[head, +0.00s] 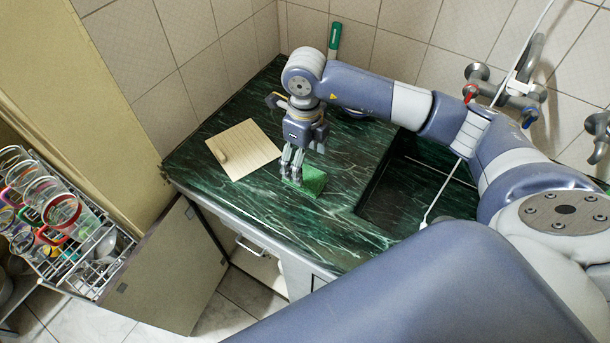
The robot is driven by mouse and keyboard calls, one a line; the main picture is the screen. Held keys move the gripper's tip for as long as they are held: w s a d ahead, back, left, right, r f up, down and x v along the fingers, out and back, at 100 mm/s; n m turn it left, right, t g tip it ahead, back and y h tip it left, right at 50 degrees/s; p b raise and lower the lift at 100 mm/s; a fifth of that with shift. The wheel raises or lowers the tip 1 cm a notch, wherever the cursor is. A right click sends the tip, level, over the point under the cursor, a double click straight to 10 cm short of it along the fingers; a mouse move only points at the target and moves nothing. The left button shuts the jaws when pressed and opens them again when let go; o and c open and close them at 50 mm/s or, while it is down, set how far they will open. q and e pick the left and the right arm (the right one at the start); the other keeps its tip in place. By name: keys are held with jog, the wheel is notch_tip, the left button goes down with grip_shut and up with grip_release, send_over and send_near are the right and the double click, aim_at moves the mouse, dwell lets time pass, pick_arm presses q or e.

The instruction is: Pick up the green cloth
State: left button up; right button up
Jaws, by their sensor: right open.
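The green cloth (313,181) is a small bright green piece on the dark green marbled counter (345,210), near its front edge. My right gripper (291,176) points down at the cloth's left end, with its fingers at or just above it. The fingers are open and cover part of the cloth. I cannot tell whether they touch it. My left gripper is not in view.
A light board (245,150) with a small object on it lies left of the cloth. A sink (405,205) is to the right, with wall taps (510,88) behind. A cabinet door (160,265) stands open below. A rack of glasses (60,225) is at far left.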

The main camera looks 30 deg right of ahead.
aim_at(305, 175)
notch_tip(305, 175, down, 4)
jog(key=shift+s+a+r+p, duration=0.1)
jog(key=shift+r+p, duration=0.05)
jog(key=shift+p, duration=0.55)
jog(key=shift+f, duration=0.6)
jog(key=c, duration=1.2)
